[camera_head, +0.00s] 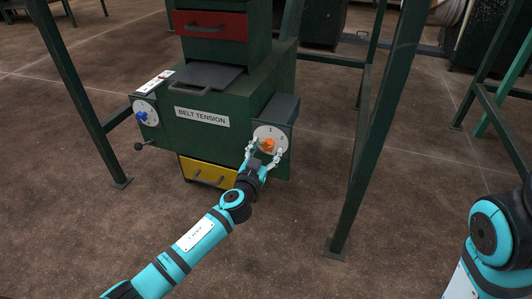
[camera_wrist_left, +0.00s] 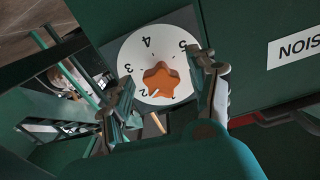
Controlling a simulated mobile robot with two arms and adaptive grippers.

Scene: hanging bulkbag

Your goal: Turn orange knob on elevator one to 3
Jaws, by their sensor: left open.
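The orange star-shaped knob (camera_head: 268,145) sits on a round white dial (camera_head: 279,132) on the right side of the green machine's front. In the left wrist view the knob (camera_wrist_left: 164,79) shows with numbers 1 to 5 around it on the dial (camera_wrist_left: 135,50). A white mark at the knob's lower edge points near the 2, on the side towards 1. My left gripper (camera_head: 264,154) is open in front of the dial. Its fingers (camera_wrist_left: 166,92) lie on both sides of the knob; contact cannot be told. My right gripper is out of view.
A blue knob (camera_head: 142,116) on another white dial is at the machine's left. A BELT TENSION label (camera_head: 202,117) is between them. A red drawer (camera_head: 210,25) is above and a yellow drawer (camera_head: 207,173) below. Green frame posts (camera_head: 376,130) stand either side.

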